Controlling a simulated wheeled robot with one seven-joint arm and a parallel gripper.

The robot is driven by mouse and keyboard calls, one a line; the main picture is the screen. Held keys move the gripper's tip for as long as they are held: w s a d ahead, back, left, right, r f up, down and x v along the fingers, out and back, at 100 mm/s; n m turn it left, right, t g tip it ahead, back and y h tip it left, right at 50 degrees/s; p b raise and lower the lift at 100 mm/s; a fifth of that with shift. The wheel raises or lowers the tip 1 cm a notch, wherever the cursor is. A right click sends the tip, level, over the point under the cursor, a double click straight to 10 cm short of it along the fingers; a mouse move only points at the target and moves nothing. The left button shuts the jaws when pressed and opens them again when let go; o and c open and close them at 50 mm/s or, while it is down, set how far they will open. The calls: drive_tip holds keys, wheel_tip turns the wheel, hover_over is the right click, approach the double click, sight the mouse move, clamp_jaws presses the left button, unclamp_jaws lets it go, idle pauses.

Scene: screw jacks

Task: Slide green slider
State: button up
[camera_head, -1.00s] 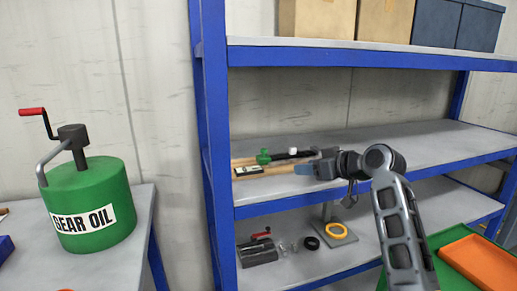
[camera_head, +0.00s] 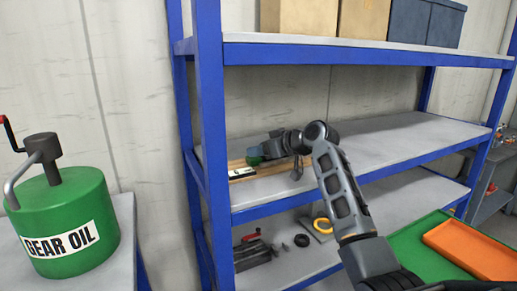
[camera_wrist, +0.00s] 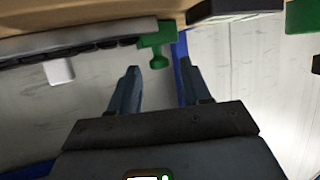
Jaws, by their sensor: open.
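The green slider (camera_head: 254,160) is on a wooden board (camera_head: 272,168) on the middle shelf. My gripper (camera_head: 262,149) is at the slider's right in the head view and partly hides the board. In the wrist view my gripper (camera_wrist: 158,78) is open and empty, with the knob in line with the gap between its fingertips. I cannot tell whether the knob is between the fingers or just beyond them.
A black block with a white label (camera_head: 242,173) lies at the board's front. Another green part (camera_wrist: 303,16) shows at the wrist view's edge. A blue shelf post (camera_head: 211,130) stands left of the board. The middle shelf's right side (camera_head: 400,140) is clear.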

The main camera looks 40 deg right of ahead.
drive_tip(key=shift+w+f, duration=0.2)
drive_tip(key=shift+w, duration=0.2)
drive_tip(key=shift+c, duration=0.3)
clamp_jaws()
